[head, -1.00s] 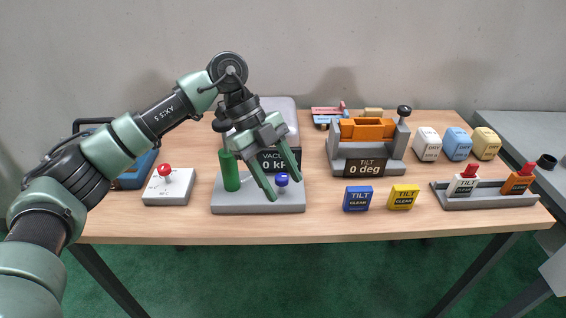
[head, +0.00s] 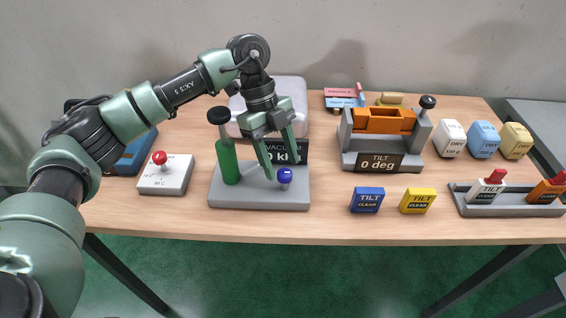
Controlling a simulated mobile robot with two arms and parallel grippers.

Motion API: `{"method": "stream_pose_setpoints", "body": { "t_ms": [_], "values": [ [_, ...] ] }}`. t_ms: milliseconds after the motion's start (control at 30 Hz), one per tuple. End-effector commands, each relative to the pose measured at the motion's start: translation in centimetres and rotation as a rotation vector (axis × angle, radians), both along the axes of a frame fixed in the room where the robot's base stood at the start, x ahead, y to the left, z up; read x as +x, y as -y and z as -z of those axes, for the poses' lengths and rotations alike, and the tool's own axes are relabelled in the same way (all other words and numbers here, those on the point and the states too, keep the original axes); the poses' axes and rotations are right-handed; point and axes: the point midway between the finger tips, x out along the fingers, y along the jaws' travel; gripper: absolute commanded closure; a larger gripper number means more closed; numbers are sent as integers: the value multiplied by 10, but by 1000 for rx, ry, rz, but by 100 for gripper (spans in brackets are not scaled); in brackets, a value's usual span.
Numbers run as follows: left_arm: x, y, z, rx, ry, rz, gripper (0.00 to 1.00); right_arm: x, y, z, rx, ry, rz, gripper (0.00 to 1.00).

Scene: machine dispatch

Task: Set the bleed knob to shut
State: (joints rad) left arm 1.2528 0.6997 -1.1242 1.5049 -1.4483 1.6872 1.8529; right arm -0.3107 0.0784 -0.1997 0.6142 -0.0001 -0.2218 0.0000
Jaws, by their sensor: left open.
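The vacuum station has a grey base (head: 250,198), a green bottle (head: 229,162) with a black knob on top, and a dark display reading "VACU… 0 k…", partly hidden by my fingers. A small blue knob (head: 285,177), which seems to be the bleed knob, sits on the base's front right. I cannot read its setting. My left gripper (head: 284,170) is open and points down over the base, with its fingertips around or just behind the blue knob. I cannot tell if they touch it. My right gripper is not in view.
A white box with a red knob (head: 166,175) stands left of the station. The tilt station (head: 384,142) reads 0 deg. Blue (head: 367,200) and yellow (head: 417,201) blocks lie in front of it. White, blue and tan DRY blocks and a grey rack (head: 510,206) are at right.

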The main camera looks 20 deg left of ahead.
Motion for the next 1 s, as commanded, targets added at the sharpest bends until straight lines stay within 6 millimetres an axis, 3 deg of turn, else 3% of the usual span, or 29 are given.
{"method": "stream_pose_setpoints", "body": {
  "t_ms": [200,467,667,1000],
  "values": [
    [-4,6,17,0,-1,0,47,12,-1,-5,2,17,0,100],
    [-4,7,19,0,0,1,47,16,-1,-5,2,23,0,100],
    [-4,7,19,0,0,1,100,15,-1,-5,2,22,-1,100],
    [-3,8,18,-2,1,40,100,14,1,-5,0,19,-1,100]
  ]
}}
